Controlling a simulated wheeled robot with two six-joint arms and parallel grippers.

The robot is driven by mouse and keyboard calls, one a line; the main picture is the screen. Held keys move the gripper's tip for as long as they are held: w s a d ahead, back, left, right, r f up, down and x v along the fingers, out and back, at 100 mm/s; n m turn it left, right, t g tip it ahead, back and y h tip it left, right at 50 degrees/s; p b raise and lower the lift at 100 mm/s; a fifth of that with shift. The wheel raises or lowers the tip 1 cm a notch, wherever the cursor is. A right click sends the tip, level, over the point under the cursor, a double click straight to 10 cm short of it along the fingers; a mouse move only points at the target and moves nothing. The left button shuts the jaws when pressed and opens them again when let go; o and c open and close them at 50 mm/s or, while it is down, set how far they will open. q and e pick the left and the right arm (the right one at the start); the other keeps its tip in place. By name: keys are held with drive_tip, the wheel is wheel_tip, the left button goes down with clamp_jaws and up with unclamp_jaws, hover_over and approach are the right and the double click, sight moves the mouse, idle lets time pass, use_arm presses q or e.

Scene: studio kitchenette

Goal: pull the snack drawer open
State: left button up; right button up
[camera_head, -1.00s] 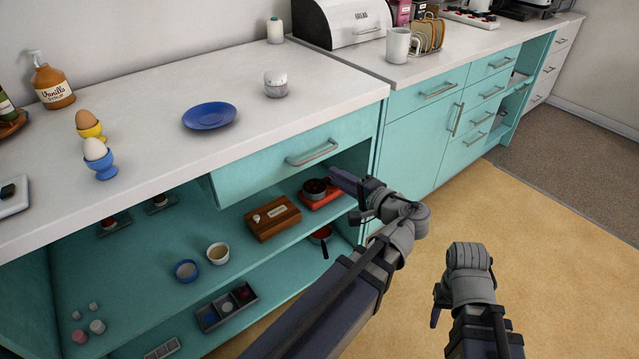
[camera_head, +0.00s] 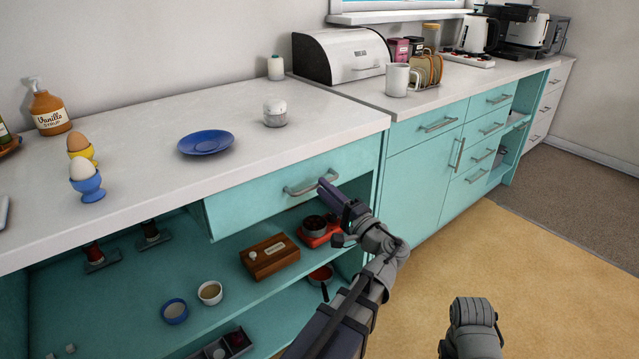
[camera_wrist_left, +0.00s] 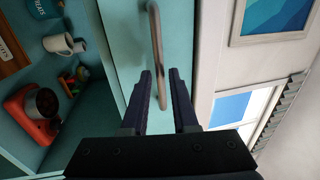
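The snack drawer is taken to be the teal drawer (camera_head: 265,197) under the white counter; no label shows on it. Its front sits close under the counter edge and looks closed. Its metal bar handle (camera_head: 300,189) also shows in the left wrist view (camera_wrist_left: 156,45). My left gripper (camera_head: 328,190) is at the right end of the handle. In the left wrist view my left gripper (camera_wrist_left: 160,73) is open, and the handle runs lengthwise between its fingers without visible grip. Of my right arm only a grey link shows at the bottom; its gripper is out of view.
Open shelves below the drawer hold a wooden box (camera_head: 270,257), a red appliance (camera_head: 318,232) and small bowls. Teal cupboards continue right; the floor in front is clear.

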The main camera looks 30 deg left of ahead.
use_arm(q)
drive_tip(key=shift+x, duration=1.45)
clamp_jaws()
drive_tip(key=shift+f, duration=0.1)
